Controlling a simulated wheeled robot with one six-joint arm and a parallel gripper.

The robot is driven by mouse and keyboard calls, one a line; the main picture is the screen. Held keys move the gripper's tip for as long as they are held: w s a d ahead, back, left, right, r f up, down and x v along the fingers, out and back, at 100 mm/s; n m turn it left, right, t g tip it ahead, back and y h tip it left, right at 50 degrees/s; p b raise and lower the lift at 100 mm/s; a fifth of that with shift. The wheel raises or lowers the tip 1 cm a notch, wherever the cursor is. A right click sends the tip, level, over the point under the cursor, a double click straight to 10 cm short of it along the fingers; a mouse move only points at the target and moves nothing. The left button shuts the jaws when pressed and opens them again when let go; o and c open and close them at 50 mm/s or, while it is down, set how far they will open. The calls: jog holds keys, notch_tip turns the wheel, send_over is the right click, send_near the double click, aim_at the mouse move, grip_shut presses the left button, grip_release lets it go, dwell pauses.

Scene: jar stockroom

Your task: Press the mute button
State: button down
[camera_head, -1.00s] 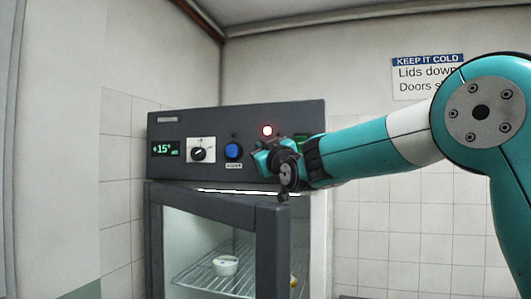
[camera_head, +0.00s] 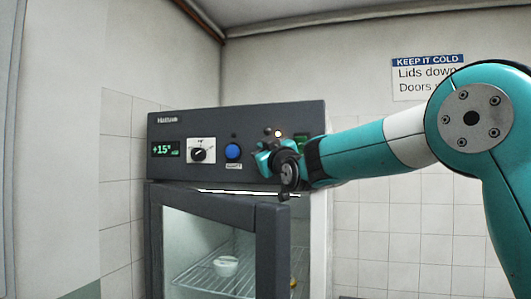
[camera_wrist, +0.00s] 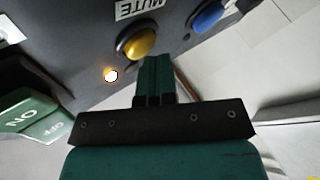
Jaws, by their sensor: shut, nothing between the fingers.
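The yellow mute button (camera_wrist: 138,43) shows in the wrist view as a round dome in a dark collar, beside a white MUTE label (camera_wrist: 137,8). In the head view my gripper and wrist hide it. My gripper (camera_wrist: 155,62) is shut and empty, its fingertips right at the button's lower edge in the wrist view. I cannot tell whether they touch it. In the head view my gripper (camera_head: 263,158) is in front of the right part of the dark control panel (camera_head: 190,125). A small lamp (camera_wrist: 110,75) near the button glows warm; it also shows in the head view (camera_head: 278,133).
A blue button (camera_head: 233,151), a dial (camera_head: 199,154) and a +15° display (camera_head: 165,149) are left of my gripper. A green ON/OFF rocker switch (camera_wrist: 38,115) is close by in the wrist view. Below the panel is a glass-fronted cabinet door (camera_head: 270,240).

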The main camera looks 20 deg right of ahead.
jog(key=shift+s, duration=0.1)
dwell(0.3)
jog(key=shift+s+a+b, duration=0.5)
jog(key=shift+s+b, duration=0.15)
jog(key=shift+b, duration=0.1)
jog(key=shift+a, duration=0.1)
jog(key=s+a+b, duration=0.1)
jog(key=s, duration=0.1)
jog(key=s+a+b, duration=0.1)
jog(key=s+b, duration=0.1)
jog(key=shift+a, duration=0.4)
dwell(0.4)
